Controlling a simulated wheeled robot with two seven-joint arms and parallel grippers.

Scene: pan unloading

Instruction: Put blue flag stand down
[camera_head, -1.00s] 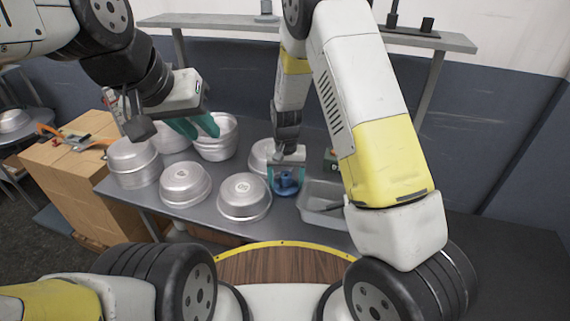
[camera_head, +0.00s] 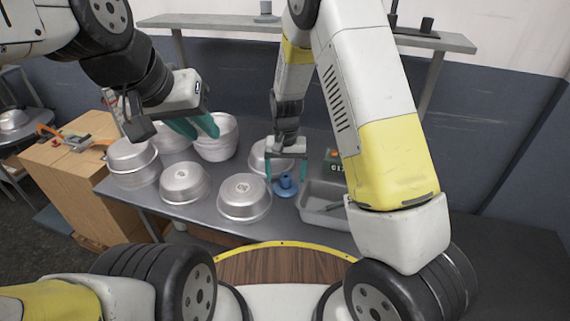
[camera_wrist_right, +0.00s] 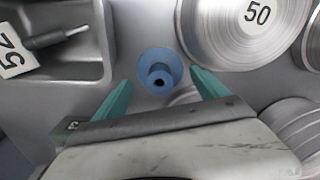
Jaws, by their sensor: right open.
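The blue flag stand (camera_head: 285,185) stands upright on the grey table between a metal pan and the grey tray. It also shows in the right wrist view (camera_wrist_right: 160,71), seen from above with a dark hole in its top. My right gripper (camera_head: 286,176) is open above and around the stand's upper end, and its teal fingertips are apart from it in the right wrist view (camera_wrist_right: 160,90). My left gripper (camera_head: 198,128) is raised over the pans at the left, its teal fingers spread and nothing seen between them.
Several metal pans (camera_head: 245,197) stand on the table (camera_head: 212,215) left of the stand. A grey tray (camera_head: 312,214) holding a dark rod-like item with a label lies close on its right. A wooden cabinet (camera_head: 65,180) is at the left, and a shelf (camera_head: 210,21) runs behind.

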